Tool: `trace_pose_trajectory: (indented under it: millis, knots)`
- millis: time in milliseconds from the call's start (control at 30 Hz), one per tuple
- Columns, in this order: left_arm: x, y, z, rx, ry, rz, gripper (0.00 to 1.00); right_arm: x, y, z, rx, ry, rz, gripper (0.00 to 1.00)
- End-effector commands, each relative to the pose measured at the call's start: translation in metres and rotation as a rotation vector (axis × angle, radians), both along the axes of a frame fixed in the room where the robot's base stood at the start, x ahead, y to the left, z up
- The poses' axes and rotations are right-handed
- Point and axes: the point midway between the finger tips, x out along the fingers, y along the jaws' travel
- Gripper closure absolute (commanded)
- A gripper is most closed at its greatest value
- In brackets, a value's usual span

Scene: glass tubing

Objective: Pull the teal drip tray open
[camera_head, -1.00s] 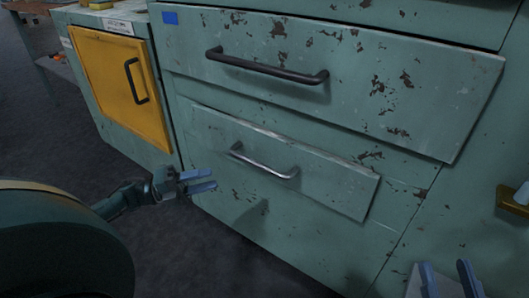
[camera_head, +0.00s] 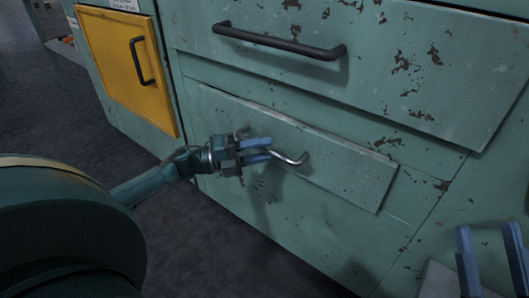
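The teal drip tray (camera_head: 345,178) is the lower drawer front in the teal cabinet, worn with brown chips. Its silver bar handle (camera_head: 292,159) runs across the upper part of the front. My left gripper (camera_head: 270,150) is at the handle, its two blue fingers apart, one above the other, pointing right. The fingers overlap the handle's left and middle part and hide some of it; I cannot tell whether they touch it. My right gripper (camera_head: 490,248) is at the lower right, its blue fingers spread and empty, away from the tray.
A wider teal drawer (camera_head: 400,75) with a dark handle (camera_head: 278,42) is directly above the tray. A yellow door (camera_head: 125,68) with a dark handle is at the left. Dark floor (camera_head: 235,240) lies clear in front of the cabinet.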

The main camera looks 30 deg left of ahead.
Motion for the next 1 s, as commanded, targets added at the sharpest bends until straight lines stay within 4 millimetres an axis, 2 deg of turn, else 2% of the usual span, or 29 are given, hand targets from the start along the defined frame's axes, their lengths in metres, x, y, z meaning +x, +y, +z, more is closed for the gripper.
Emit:
trace_pose_trajectory:
  millis: [133,400,833,1000]
  knots:
    - [0.0054,-0.0064,0.0015,-0.001,-0.001,0.0,0.64,0.0002,-0.0002,0.0019,-0.002,-0.019,-0.001,0.64]
    - [0.0059,-0.0071,0.0018,0.0,0.0,0.0,0.64,0.0,-0.0004,0.0033,-0.003,-0.023,0.0,0.64]
    - [0.0057,-0.0068,0.0015,0.0,0.0,0.0,0.99,-0.0002,-0.0009,0.0047,-0.002,-0.027,-0.001,0.64]
    - [0.0057,-0.0067,0.0015,0.0,0.0,0.0,1.0,-0.0002,-0.0009,0.0049,-0.002,-0.027,-0.001,0.64]
